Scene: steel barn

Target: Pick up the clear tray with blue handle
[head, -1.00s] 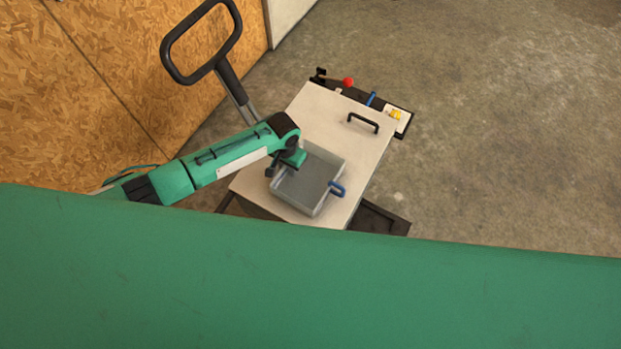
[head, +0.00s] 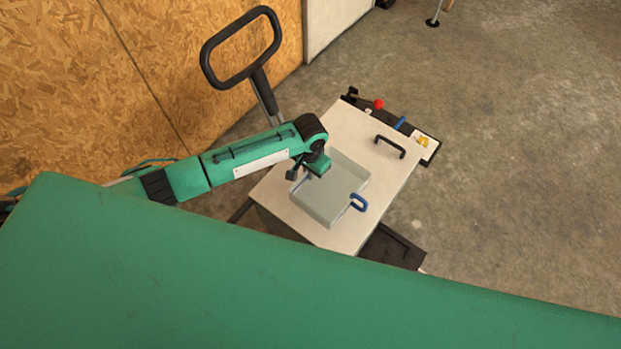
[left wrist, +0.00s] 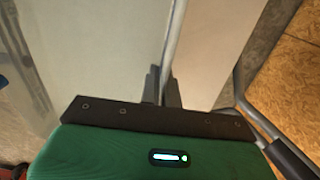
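The clear tray (head: 318,212) is a shallow, square, see-through tray over the pale top of a cart. Its blue handle (head: 358,202) is on the right side, away from my gripper. My left gripper (head: 303,178) is at the tray's left wall, opposite that handle. In the left wrist view my fingers (left wrist: 163,88) are close together with the thin tray wall (left wrist: 174,40) between them. They look shut on it. I cannot tell whether the tray touches the cart top. My right gripper is out of view.
The cart top (head: 352,125) has a black handle (head: 390,146). A dark side shelf beyond it holds a red-ended tool (head: 378,104) and a small yellow item (head: 422,141). A dark loop push handle (head: 240,48) rises near the chipboard wall. Open concrete floor lies right.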

